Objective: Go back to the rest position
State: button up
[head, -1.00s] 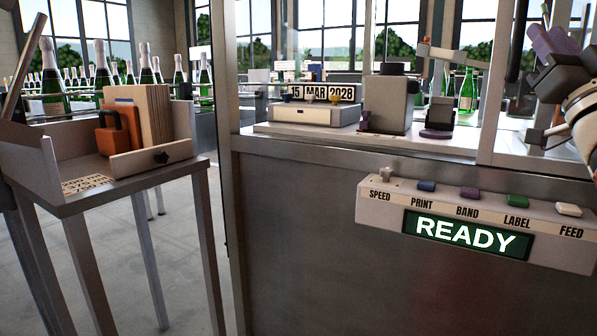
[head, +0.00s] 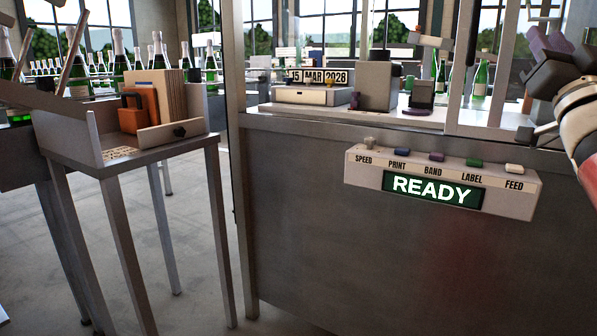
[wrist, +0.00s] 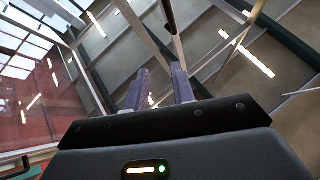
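My gripper (head: 548,45) is at the upper right of the head view, with dark bodywork and purple fingers, raised beside the machine's frame. In the wrist view its two purple fingers (wrist: 160,88) stand apart, with nothing held between them. They point toward the windows and ceiling structure, clear of the counter objects. The part of my arm behind the gripper is cut off by the right edge of the head view.
The machine cabinet (head: 300,215) fills the middle and right, its button panel (head: 361,188) reading READY. Bottles (head: 121,60) stand behind. Grey floor (head: 195,270) is clear between the table and cabinet.

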jog(key=w+a+f+m+g, duration=0.1)
jog(key=a+f+g, duration=0.4)
jog(key=f, duration=0.7)
jog(key=a+f+m+g, duration=0.1)
jog(key=a+f+g, duration=0.4)
jog(key=f, duration=0.6)
jog(key=s+a+f+n+g+y, duration=0.2)
jog(key=s+a+f+g, duration=0.1)
jog(key=s+a+f, duration=0.2)
jog(key=s+a+f+n+g+y, duration=0.2)
jog(key=s+a+f, duration=0.3)
jog(key=f, duration=0.5)
jog(key=s+a+f+n+g+y, duration=0.1)
jog(key=s+a+f+g, duration=0.3)
jog(key=f, duration=0.4)
jog(key=shift+s+a+f+n+g+y, duration=0.15)
jog(key=shift+s+a+n+g+y, duration=0.2)
jog(key=shift+s+a+n, duration=0.55)
jog(key=shift+w+a, duration=0.1)
